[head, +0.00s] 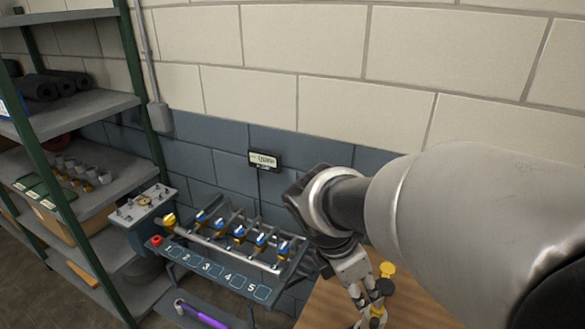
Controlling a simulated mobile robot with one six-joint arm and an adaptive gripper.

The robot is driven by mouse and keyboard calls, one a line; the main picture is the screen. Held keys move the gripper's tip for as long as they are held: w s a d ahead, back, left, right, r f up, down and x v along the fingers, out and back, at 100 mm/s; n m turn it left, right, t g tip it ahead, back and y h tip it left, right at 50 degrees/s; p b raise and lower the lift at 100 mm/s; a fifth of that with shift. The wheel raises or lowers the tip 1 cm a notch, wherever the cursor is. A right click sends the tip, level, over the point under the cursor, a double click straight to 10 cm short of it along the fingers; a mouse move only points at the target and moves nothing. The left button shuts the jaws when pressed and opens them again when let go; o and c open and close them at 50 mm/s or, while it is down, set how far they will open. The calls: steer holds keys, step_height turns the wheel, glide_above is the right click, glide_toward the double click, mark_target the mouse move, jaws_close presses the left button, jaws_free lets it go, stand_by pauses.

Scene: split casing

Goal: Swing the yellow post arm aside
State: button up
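My gripper (370,298) hangs below my wrist at the lower right, over the wooden tabletop. A yellow piece with a rounded top (387,269) stands right beside its fingers, and a second bit of yellow (377,311) shows lower down between or behind them. These look like parts of the yellow post arm, but most of it is hidden by my gripper. I cannot tell whether the fingers touch it or how far apart they are. Another yellow part (168,221) sits at the left end of the numbered rack.
The rack (215,270) with several blue-and-yellow valves and a red button (156,240) stands against the wall. A wooden tabletop (325,305) lies under my gripper. A green-framed shelf (75,115) fills the left. A purple-handled tool (205,317) lies below the rack.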

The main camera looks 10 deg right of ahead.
mark_target(375, 321)
steer(key=b+x, duration=0.4)
steer(key=x, duration=1.2)
steer(key=shift+s+f+b, duration=0.1)
steer(key=shift+f+b, duration=0.2)
steer(key=shift+b, duration=0.05)
jaws_close()
